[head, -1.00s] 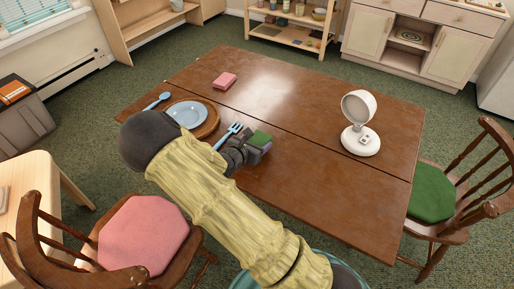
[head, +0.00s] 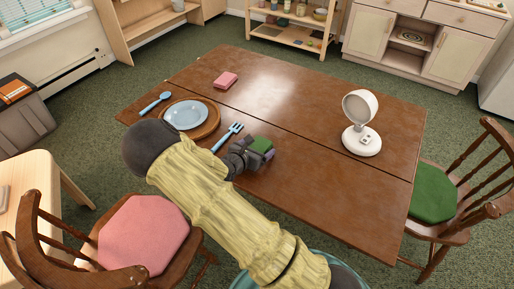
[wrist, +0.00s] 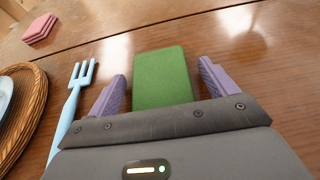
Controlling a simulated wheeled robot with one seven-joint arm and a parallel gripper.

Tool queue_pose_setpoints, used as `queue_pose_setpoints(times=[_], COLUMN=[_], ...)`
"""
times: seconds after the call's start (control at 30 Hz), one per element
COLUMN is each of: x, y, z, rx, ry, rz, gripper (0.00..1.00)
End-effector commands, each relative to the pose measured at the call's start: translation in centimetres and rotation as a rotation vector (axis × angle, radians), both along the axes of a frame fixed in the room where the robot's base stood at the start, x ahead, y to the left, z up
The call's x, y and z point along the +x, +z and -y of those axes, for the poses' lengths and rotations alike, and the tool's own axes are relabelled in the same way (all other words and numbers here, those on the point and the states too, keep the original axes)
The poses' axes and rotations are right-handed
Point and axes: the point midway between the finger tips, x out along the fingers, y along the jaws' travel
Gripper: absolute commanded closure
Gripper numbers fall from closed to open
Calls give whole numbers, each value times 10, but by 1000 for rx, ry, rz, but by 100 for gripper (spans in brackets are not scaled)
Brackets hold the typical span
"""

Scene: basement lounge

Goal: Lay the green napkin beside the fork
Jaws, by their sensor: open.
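The green napkin (wrist: 163,78) is a folded rectangle between the two purple fingers of my gripper (wrist: 161,88). Gaps show between it and both fingers, so my gripper is open around it. The napkin appears to lie on the table to the right of the light-blue fork (wrist: 75,98), roughly parallel to it and apart from it. The napkin's near end is hidden by my gripper.
A blue plate (head: 186,115) on a woven mat (head: 213,124) lies left of the fork, with a blue spoon (head: 155,103) beyond. A pink folded cloth (head: 226,80) and a white lamp (head: 361,140) stand farther off. The table's right half (head: 310,185) is mostly clear.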

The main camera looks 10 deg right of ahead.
Motion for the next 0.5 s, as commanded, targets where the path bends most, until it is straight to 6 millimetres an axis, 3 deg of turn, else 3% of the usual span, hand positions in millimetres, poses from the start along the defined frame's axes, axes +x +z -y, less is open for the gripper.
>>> queue_pose_setpoints(times=[0.17, 0.5], x=[-7, -48], y=[7, 31], z=[-8, -50], rx=[0, 3], ry=[2, 3], rz=[0, 0], gripper=[15, 15])
